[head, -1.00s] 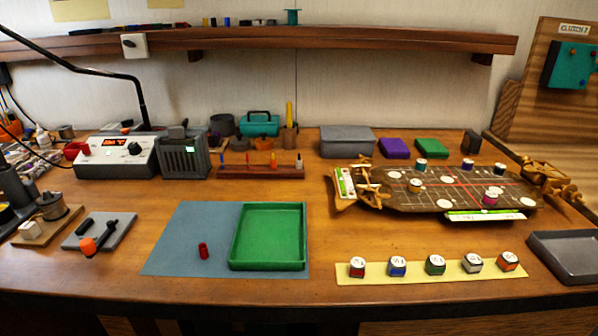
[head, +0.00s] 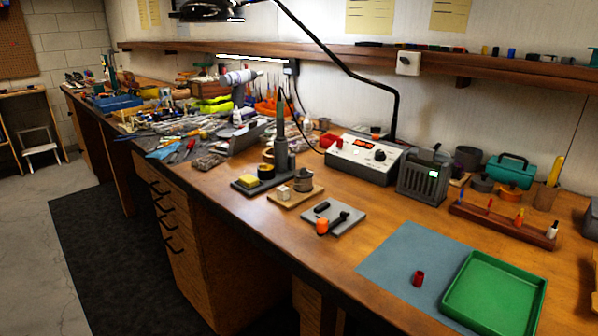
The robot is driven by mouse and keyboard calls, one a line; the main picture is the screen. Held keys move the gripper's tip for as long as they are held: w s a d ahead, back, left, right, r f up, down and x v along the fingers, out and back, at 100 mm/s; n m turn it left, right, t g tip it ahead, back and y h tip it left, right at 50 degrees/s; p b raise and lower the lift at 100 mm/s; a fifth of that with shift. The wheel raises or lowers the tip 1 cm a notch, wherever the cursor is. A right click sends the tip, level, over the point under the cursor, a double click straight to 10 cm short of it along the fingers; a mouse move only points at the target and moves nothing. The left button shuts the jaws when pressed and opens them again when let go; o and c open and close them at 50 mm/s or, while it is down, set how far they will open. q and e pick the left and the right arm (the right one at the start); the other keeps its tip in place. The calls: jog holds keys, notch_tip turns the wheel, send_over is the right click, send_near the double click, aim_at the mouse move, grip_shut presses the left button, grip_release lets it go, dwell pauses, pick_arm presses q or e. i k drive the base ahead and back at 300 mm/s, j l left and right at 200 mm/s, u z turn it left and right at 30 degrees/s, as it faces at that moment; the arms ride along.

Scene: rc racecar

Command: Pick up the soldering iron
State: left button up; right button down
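A tall, slim, grey-green tapered tool (head: 281,112), which looks like the soldering iron, stands upright in a dark holder (head: 283,157) left of the middle of the bench. A dark base with a yellow sponge (head: 247,181) is beside the holder. A white and grey soldering station (head: 362,160) with a lit red display stands to the right of it. Neither of my grippers shows in the head view.
A grey pad (head: 345,228) holds a black tool with an orange end. A wooden block (head: 287,202) carries small metal parts. A green tray (head: 494,292) and red cylinder (head: 419,279) lie on a blue mat (head: 385,262). A black lamp arm (head: 345,65) hangs above; clutter fills the far left.

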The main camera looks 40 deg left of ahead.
aim_at(279, 136)
jog(key=u, duration=1.6)
